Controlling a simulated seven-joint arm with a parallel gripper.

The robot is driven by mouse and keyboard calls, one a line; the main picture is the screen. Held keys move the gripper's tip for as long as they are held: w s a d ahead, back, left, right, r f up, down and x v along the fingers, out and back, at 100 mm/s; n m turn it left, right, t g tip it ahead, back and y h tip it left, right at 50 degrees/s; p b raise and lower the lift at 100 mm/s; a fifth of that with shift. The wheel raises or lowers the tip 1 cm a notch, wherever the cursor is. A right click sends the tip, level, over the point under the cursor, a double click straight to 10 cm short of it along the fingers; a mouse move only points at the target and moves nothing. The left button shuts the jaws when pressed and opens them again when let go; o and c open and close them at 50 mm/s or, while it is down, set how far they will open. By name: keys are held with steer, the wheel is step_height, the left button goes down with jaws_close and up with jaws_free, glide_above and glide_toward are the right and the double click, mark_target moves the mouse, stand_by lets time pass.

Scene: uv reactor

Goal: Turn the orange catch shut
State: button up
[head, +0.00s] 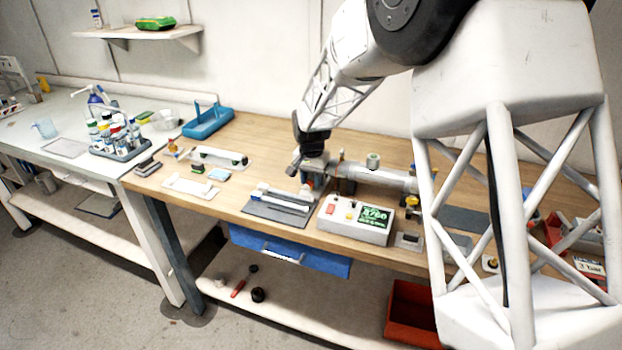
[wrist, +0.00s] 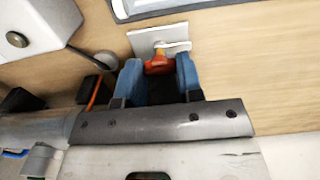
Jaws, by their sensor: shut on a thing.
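The orange catch (wrist: 158,65) sits against a small pale plate (wrist: 160,38) in the wrist view. My gripper (wrist: 157,72) has its two blue fingers on either side of the catch and is shut on it. A light metal piece shows just above the catch, at the plate. In the head view my gripper (head: 297,166) is down at the left end of the grey reactor tube (head: 378,177) on the wooden bench. The catch is too small and too covered there to make out its angle.
A control box (head: 355,219) with a green display stands in front of the tube. A dark mat (head: 277,211) with a white part lies left of it. A blue tray (head: 207,119) is farther back. The wrist view shows bare wood to the right of the plate.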

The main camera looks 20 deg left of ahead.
steer(key=shift+m, duration=0.3)
steer(key=m, duration=0.8)
stand_by(0.3)
steer(key=shift+m, duration=0.3)
steer(key=o, duration=0.9)
steer(key=shift+o, duration=0.2)
steer(key=shift+r, duration=0.1)
steer(key=shift+r, duration=3.85)
steer(key=shift+c, duration=0.4)
